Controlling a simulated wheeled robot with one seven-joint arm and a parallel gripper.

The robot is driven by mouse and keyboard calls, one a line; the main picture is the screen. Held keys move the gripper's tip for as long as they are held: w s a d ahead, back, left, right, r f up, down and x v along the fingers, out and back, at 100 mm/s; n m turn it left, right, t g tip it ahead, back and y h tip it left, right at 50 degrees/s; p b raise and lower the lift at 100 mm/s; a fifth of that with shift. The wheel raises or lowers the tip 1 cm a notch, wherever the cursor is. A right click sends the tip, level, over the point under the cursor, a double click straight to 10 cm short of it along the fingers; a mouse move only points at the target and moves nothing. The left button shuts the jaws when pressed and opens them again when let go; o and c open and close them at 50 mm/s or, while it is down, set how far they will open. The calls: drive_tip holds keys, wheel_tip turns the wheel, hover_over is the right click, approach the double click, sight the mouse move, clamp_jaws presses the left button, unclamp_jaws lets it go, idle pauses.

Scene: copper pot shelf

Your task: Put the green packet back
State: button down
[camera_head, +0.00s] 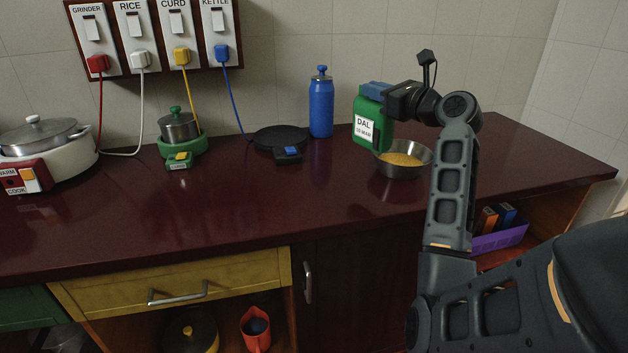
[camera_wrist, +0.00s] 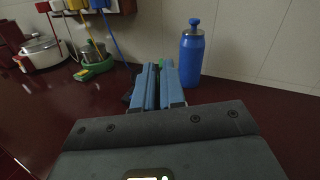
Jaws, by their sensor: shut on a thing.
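The bowl holds yellow dal (camera_head: 402,160).
A blue bottle (camera_head: 321,105) stands left of the packet, and a black hot plate (camera_head: 281,138) is further left. The dark red counter (camera_head: 240,210) is clear in front. A purple tray (camera_head: 498,241) with orange and blue packets sits on the lower right shelf.

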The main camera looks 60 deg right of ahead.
drive_tip(key=w+a+f+b, duration=0.1)
drive_tip(key=w+a+f, duration=0.6)
drive_tip(key=f, duration=0.3)
drive_tip(key=shift+w+a+f, duration=0.25)
drive_tip(key=shift+w, duration=0.35)
drive_tip(key=c, duration=1.2)
unclamp_jaws()
drive_tip(key=shift+f, duration=0.15)
drive_tip(key=v, duration=1.2)
